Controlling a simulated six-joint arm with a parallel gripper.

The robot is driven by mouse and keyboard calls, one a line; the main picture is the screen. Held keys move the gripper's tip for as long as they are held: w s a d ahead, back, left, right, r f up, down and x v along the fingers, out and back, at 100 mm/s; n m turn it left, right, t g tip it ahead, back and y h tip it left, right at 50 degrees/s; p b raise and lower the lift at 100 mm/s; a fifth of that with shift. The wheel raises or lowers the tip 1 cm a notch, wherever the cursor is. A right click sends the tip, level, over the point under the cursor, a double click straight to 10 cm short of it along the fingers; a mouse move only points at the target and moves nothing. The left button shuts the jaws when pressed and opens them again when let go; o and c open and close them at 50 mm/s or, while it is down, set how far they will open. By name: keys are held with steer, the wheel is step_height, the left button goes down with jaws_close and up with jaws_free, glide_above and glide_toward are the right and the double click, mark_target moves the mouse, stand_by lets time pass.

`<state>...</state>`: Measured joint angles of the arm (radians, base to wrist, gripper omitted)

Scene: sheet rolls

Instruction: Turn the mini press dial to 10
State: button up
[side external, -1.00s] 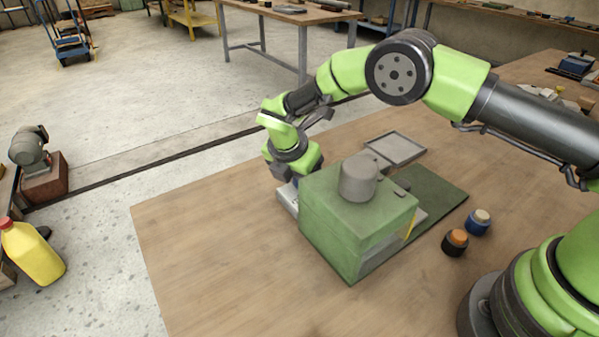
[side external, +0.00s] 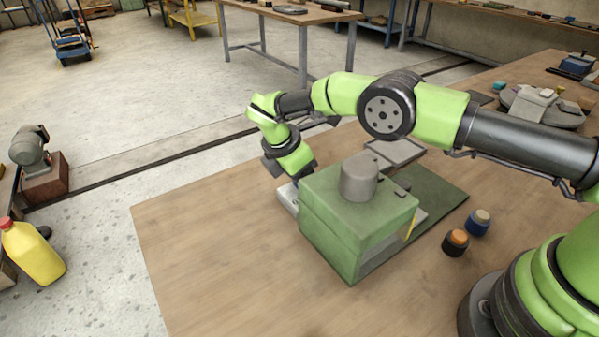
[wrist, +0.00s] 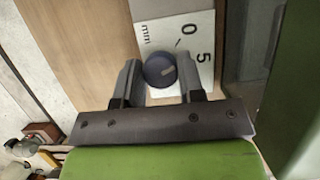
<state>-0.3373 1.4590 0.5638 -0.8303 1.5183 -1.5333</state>
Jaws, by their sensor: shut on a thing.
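The mini press (side external: 345,225) is a green box with a grey cylinder on top, standing on the wooden table. Its dial (wrist: 160,70) is a small dark round knob with a light pointer line, on a white scale plate (wrist: 178,35). The plate reads "0", "5" and "mm"; no 10 shows in the wrist view. My gripper (wrist: 158,66) is shut on the dial, one finger on each side. In the side view, the press hides the dial and my fingertips.
A dark green mat (side external: 437,196) lies beside the press, with a grey tray (side external: 395,152) behind it. Two small jars, one with an orange lid (side external: 456,240) and one blue (side external: 478,221), stand right of the press. The table's left front is clear.

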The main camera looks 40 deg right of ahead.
steer(key=o, duration=0.9)
steer(key=v, duration=0.7)
steer(key=shift+r, duration=0.25)
steer(key=shift+a, duration=0.1)
